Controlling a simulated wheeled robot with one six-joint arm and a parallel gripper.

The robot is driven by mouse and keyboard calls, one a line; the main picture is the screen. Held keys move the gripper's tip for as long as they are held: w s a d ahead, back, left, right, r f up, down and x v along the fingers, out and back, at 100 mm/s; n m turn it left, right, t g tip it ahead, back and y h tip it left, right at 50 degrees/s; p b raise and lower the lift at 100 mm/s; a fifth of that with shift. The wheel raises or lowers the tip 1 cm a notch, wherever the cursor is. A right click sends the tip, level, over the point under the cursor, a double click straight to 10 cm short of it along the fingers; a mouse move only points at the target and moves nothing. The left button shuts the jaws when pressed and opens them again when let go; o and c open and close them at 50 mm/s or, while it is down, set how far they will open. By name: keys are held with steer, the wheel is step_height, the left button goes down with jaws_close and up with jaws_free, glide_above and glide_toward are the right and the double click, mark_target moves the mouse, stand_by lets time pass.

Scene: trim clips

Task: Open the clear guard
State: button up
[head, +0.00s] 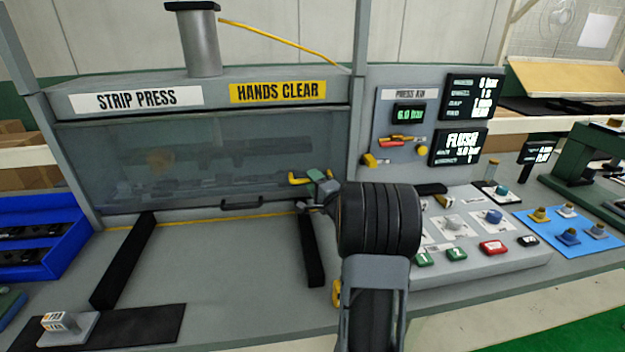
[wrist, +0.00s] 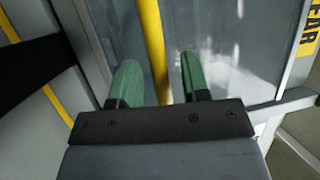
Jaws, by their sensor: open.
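The clear guard (head: 200,160) is a see-through panel hanging down across the front of the strip press, with its lower edge near the bench. A dark handle (head: 242,203) sits at its bottom middle. My gripper (head: 308,178) is at the guard's lower right corner, right of the dark handle. In the wrist view my gripper (wrist: 160,85) has its two green fingers apart. A yellow bar (wrist: 153,40) runs between them, and I cannot tell whether they touch it. The guard's grey pane (wrist: 215,50) lies beyond the fingers.
A control panel (head: 480,240) with several buttons stands right of my arm. Black rails (head: 125,260) lie on the bench before the press. A blue bin (head: 40,235) is at the left, and a small block on a plate (head: 68,328) is at the front left.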

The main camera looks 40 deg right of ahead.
steer(key=shift+w+r, duration=0.1)
steer(key=shift+w, duration=0.45)
jaws_close()
